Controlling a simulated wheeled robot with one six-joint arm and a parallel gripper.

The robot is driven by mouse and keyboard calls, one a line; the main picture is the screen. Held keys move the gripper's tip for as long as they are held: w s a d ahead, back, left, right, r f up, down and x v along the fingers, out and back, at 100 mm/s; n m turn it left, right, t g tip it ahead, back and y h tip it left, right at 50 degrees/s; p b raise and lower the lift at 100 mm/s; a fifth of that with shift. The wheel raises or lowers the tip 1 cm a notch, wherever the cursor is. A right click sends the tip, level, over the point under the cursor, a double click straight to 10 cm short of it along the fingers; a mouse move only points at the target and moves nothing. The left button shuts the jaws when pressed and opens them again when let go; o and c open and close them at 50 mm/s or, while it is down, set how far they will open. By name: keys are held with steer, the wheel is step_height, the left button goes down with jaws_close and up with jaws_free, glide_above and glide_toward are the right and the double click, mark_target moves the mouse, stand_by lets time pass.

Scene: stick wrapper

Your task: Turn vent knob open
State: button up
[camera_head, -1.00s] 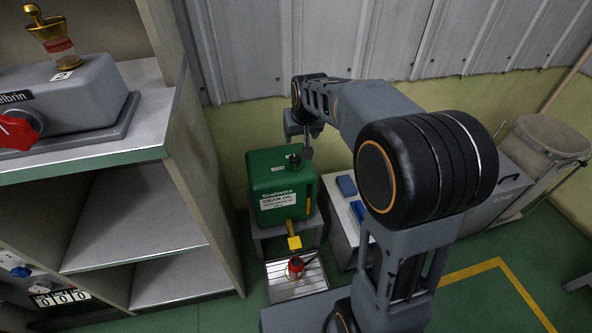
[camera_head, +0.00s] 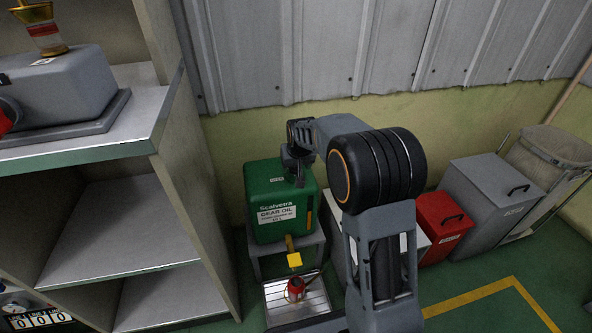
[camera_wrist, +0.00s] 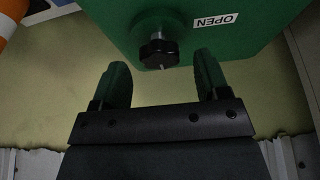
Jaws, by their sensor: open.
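The black vent knob (camera_wrist: 158,52) sits on a short metal stem on the green gear oil tank (camera_wrist: 225,28), seen in the wrist view. A white OPEN label (camera_wrist: 216,20) is beside it on the right. My gripper (camera_wrist: 163,78) is open, its two dark green fingers pointing at the knob. The knob lies just beyond and between the fingertips, apparently not gripped. In the head view the tank (camera_head: 270,186) stands on a low grey stand, and my gripper's end hides the knob on its top.
Grey shelving (camera_head: 185,175) stands left. A red box (camera_head: 443,226) and grey bin (camera_head: 487,190) stand right.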

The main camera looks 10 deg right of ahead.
steer(key=shift+w+f, duration=0.2)
steer(key=shift+f, duration=0.35)
steer(key=c, duration=0.9)
